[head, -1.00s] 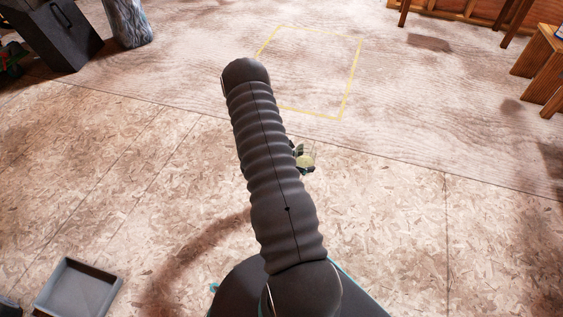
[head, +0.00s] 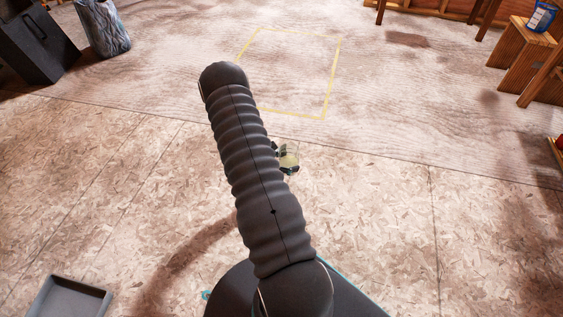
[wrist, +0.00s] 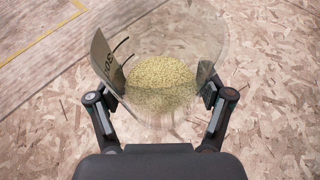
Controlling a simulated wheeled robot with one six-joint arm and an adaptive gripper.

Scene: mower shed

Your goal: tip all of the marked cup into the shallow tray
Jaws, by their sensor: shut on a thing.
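The marked cup (wrist: 185,45) is clear, with a tan label (wrist: 103,62) on its left side that bears dark marks, partly turned from view. Pale yellow grains (wrist: 160,84) lie in it. My gripper (wrist: 160,98) is shut on the cup, one finger at each side, above the floor. In the head view the cup (head: 289,158) shows just right of my arm, which hides most of my gripper (head: 281,153). The shallow tray (head: 68,298) is grey and rectangular, on the floor at the lower left, cut by the bottom edge. Its visible inside looks empty.
A yellow outlined square (head: 327,85) marks the floor beyond my arm. A black box (head: 35,45) and a grey-blue bag (head: 103,28) stand at upper left. A wooden stool (head: 525,50) with a blue item (head: 541,16) is at upper right. The floor between is clear.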

